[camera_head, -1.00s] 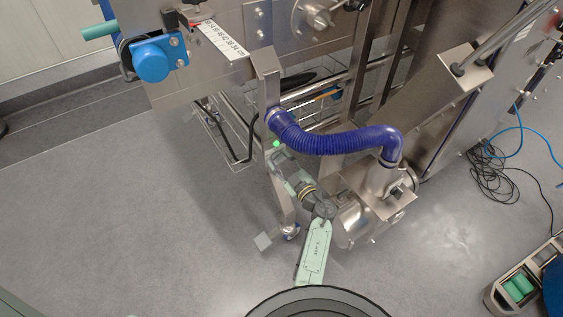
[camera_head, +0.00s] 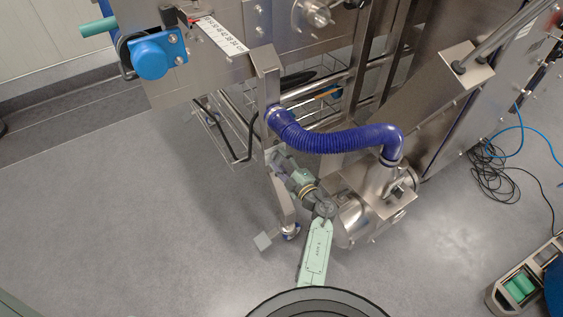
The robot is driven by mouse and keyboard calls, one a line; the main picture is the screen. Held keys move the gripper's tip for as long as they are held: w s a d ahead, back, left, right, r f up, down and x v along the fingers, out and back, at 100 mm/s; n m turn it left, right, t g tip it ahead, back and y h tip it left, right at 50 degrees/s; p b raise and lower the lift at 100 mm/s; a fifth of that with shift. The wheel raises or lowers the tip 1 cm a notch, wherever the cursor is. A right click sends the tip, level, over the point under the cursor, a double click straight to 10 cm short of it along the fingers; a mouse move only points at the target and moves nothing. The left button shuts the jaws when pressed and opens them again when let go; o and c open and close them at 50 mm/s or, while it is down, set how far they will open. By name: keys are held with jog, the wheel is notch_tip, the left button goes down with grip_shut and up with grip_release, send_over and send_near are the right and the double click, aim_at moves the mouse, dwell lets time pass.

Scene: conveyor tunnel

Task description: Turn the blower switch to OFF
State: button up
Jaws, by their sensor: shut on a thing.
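My gripper (camera_head: 277,158) is at the metal frame leg, just below the lower left end of the blue hose. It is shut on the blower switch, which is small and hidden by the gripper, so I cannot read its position. No green light shows there. The steel blower (camera_head: 352,220) stands to the right of my arm, with the blue corrugated hose (camera_head: 340,139) running from its top to the leg.
The frame leg (camera_head: 283,205) ends in a foot on the grey floor. A wire basket (camera_head: 222,138) hangs behind it. Loose cables (camera_head: 492,178) lie at the right. The floor at the left is clear.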

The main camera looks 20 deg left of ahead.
jog(key=n+b, duration=0.1)
jog(key=n, duration=0.3)
jog(key=shift+f+n, duration=0.1)
jog(key=shift+n, duration=0.2)
jog(key=n+b, duration=0.2)
jog(key=n, duration=0.2)
jog(key=shift+n, duration=0.3)
jog(key=n+b, duration=0.2)
jog(key=n, duration=0.2)
jog(key=shift+b, duration=0.35)
jog(key=shift+a+n+b, duration=0.1)
jog(key=shift+n+b, duration=0.75)
jog(key=shift+n, duration=0.95)
jog(key=o, duration=1.1)
jog(key=shift+o, duration=0.2)
